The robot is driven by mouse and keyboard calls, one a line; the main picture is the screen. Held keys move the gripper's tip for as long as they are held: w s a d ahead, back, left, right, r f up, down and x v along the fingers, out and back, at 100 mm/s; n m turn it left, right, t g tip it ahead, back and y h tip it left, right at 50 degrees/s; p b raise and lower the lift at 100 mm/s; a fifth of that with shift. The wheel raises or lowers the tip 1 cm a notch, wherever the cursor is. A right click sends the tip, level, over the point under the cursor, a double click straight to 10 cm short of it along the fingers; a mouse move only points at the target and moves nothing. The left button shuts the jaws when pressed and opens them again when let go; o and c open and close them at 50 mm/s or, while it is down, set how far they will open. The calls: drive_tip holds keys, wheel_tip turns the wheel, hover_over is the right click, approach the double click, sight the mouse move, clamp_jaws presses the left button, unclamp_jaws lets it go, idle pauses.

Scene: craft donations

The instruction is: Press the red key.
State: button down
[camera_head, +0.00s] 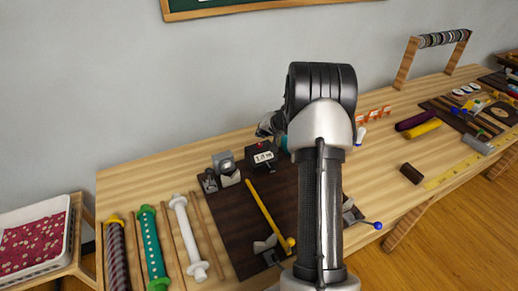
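A small dark box (263,159) with a white "1.0 m" display stands on a dark brown board (232,225) on the wooden table. A tiny red spot (259,145) on top of the box looks like the red key. My arm rises in the middle of the view and bends over toward the table behind itself. Its end, with my gripper (266,130), shows only in part, just above and behind the box. My arm hides most of the gripper. I cannot tell whether its fingers are open or whether it touches the box.
A yellow rod (266,215) lies on the board, near a grey metal block (224,162). Several fabric rolls (152,245) lie at left, beside a white basket (68,235). At right are purple and yellow rolls (423,129), a brown block (411,173) and a ribbon rack (402,64).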

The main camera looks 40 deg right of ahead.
sight(261, 143)
drive_tip(key=shift+f+b, duration=0.75)
drive_tip(key=shift+f, duration=0.1)
drive_tip(key=shift+f+b, duration=0.25)
drive_tip(key=shift+b, duration=0.15)
idle(0.7)
drive_tip(key=shift+f+b, duration=0.2)
drive_tip(key=shift+b, duration=0.25)
drive_tip(key=shift+f+b, duration=0.35)
drive_tip(key=shift+f, duration=0.15)
idle(0.5)
drive_tip(key=shift+r, duration=0.1)
drive_tip(key=shift+r+p, duration=0.4)
drive_tip(key=shift+r, duration=0.45)
drive_tip(key=shift+r+p, duration=1.45)
drive_tip(key=shift+r, duration=1.05)
drive_tip(key=shift+a, duration=0.1)
